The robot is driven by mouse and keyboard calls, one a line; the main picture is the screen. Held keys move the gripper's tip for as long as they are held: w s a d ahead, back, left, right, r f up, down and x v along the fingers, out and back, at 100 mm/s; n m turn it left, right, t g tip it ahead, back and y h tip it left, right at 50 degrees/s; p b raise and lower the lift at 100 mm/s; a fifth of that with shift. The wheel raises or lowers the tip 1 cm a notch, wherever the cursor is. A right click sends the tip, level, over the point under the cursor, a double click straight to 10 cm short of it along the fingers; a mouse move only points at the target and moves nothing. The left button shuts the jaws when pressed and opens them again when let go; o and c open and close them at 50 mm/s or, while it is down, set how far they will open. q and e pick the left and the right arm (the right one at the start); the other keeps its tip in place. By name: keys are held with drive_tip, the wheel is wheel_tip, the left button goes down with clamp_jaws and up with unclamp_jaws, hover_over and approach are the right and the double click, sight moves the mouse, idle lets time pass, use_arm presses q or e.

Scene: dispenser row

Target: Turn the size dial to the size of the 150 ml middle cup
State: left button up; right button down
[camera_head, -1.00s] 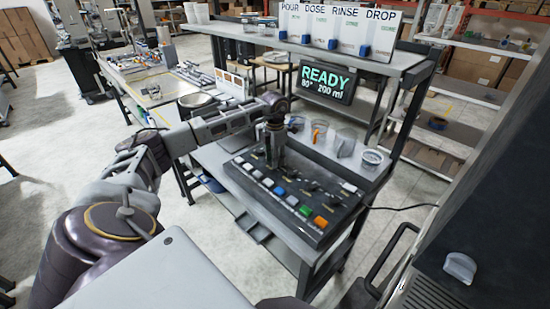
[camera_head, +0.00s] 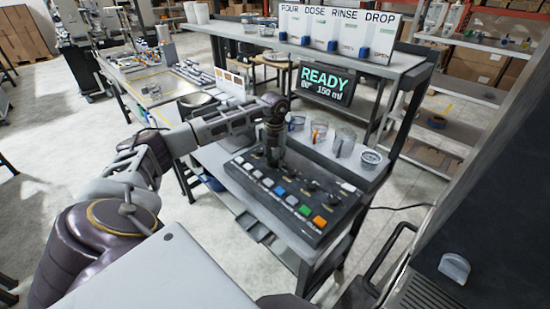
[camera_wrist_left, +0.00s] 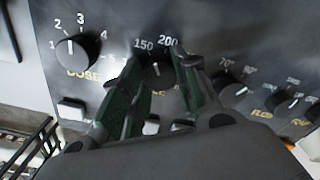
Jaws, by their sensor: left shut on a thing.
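The control panel (camera_head: 290,195) is a dark box with dials at the back and a row of coloured buttons in front. My left gripper (camera_head: 273,158) points down onto it. In the left wrist view the size dial (camera_wrist_left: 156,70) is a dark knob under the marks 150 and 200. My left gripper (camera_wrist_left: 160,78) is shut on it, a finger on each side. The fingers hide part of the dial's scale. The display (camera_head: 325,83) reads READY, 80° and 150 ml. My right gripper is not in view.
In the left wrist view the dose dial (camera_wrist_left: 76,50) is left of the gripper and a temperature dial (camera_wrist_left: 233,92) is right of it. Several clear cups (camera_head: 343,143) stand behind the panel. A shelf (camera_head: 385,62) with the POUR, DOSE, RINSE and DROP dispensers is above.

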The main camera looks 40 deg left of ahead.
sight(275, 160)
use_arm(q)
drive_tip(key=shift+r+n, duration=0.1)
drive_tip(key=shift+n, duration=1)
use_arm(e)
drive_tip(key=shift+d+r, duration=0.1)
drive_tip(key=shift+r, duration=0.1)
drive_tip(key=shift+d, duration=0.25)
use_arm(q)
drive_tip(key=o, duration=1)
drive_tip(key=shift+o, duration=0.2)
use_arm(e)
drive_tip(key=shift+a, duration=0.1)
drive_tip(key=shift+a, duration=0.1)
use_arm(q)
drive_tip(key=shift+r, duration=0.1)
wheel_tip(275, 160, up, 12)
